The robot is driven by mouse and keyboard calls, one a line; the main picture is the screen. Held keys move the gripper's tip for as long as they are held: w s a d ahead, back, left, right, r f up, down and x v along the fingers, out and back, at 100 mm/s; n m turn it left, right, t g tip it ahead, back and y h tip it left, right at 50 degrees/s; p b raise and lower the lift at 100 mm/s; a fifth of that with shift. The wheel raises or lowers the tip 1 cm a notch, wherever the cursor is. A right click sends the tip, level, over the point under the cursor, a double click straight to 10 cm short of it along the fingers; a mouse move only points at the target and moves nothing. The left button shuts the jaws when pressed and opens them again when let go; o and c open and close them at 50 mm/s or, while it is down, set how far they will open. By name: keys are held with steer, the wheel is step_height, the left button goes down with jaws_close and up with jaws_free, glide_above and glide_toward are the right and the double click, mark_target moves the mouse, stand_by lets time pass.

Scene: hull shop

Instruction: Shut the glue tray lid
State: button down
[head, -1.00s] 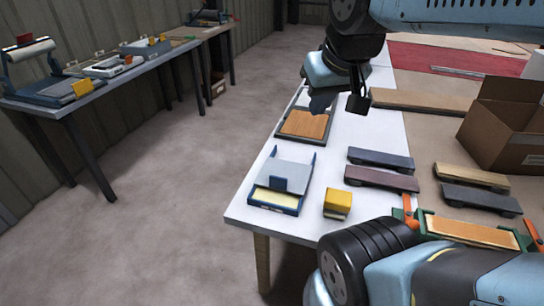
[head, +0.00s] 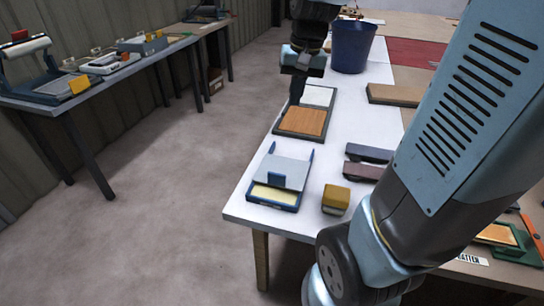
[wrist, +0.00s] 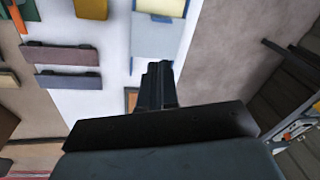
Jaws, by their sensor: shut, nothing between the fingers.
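The glue tray (head: 274,195) is a blue tray at the near left corner of the white table in the head view. A pale yellow strip shows uncovered at its front. Its grey lid (head: 284,168) lies over the part behind, with an upright blue tab at its front edge and blue rails reaching back. The tray also shows at the top of the wrist view (wrist: 162,18). My gripper (head: 296,98) is shut and empty, pointing down behind the tray, near a framed wooden board. It is apart from the lid. Its fingers (wrist: 157,85) show in the wrist view.
A yellow block (head: 335,198) stands right of the tray, with dark long blocks (head: 368,153) beyond. The framed board (head: 302,121) lies behind the tray. A blue bucket (head: 352,46) stands farther back. Open floor lies left of the table.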

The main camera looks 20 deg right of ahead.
steer(key=w+d+f+m+g, duration=0.2)
steer(key=w+f+g, duration=0.1)
steer(key=w+f, duration=0.5)
steer(key=m+g+y, duration=0.2)
glide_above(282, 170)
step_height(282, 170, down, 18)
steer(key=shift+s+f, duration=0.1)
steer(key=shift+s+a, duration=0.75)
steer(key=shift+s, duration=0.2)
steer(key=shift+s+a, duration=0.45)
steer(key=shift+s, duration=0.2)
steer(key=shift+a, duration=0.1)
